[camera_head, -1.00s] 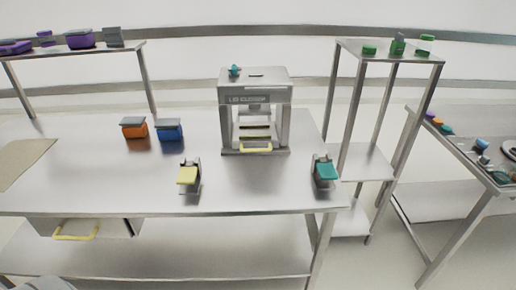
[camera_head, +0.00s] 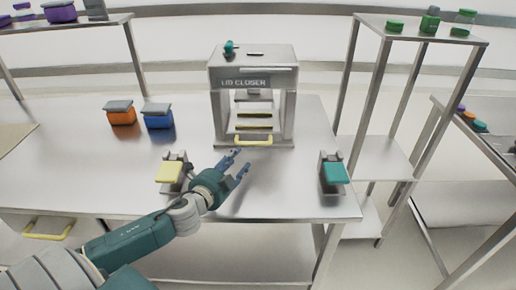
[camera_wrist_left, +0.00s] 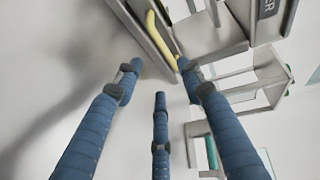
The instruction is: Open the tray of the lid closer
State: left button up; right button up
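The lid closer (camera_head: 252,85) is a grey metal frame standing on the steel table, with its name on the front. Its tray has a yellow handle (camera_head: 253,141) low at the front, and the tray sits inside the frame. My left gripper (camera_head: 239,163) is open and empty, just in front of and below the handle in the head view. In the left wrist view the blue fingers (camera_wrist_left: 160,95) are spread, with the yellow handle (camera_wrist_left: 160,38) beyond their tips. No contact with the handle shows. My right gripper is not in view.
A yellow-topped device (camera_head: 170,172) stands left of my left gripper, and a teal-topped one (camera_head: 333,172) stands to the right. An orange bin (camera_head: 121,116) and a blue bin (camera_head: 158,119) sit at the back left. The table between the lid closer and the teal-topped device is clear.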

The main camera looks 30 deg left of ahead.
pick_arm(q)
jog(key=shift+w+f, duration=0.1)
jog(key=shift+w, duration=0.2)
jog(key=shift+w+a, duration=0.1)
jog(key=shift+w, duration=0.1)
jog(key=x, duration=0.3)
jog(key=shift+r, duration=0.4)
jog(key=x, duration=0.3)
jog(key=shift+w+f+p, duration=0.1)
jog(key=shift+w+p, duration=0.05)
jog(key=shift+p, duration=0.2)
jog(key=x, duration=0.3)
jog(key=shift+w+f, duration=0.15)
jog(key=shift+w, duration=0.15)
jog(key=shift+c, duration=0.5)
jog(key=c, duration=0.8)
grip_shut()
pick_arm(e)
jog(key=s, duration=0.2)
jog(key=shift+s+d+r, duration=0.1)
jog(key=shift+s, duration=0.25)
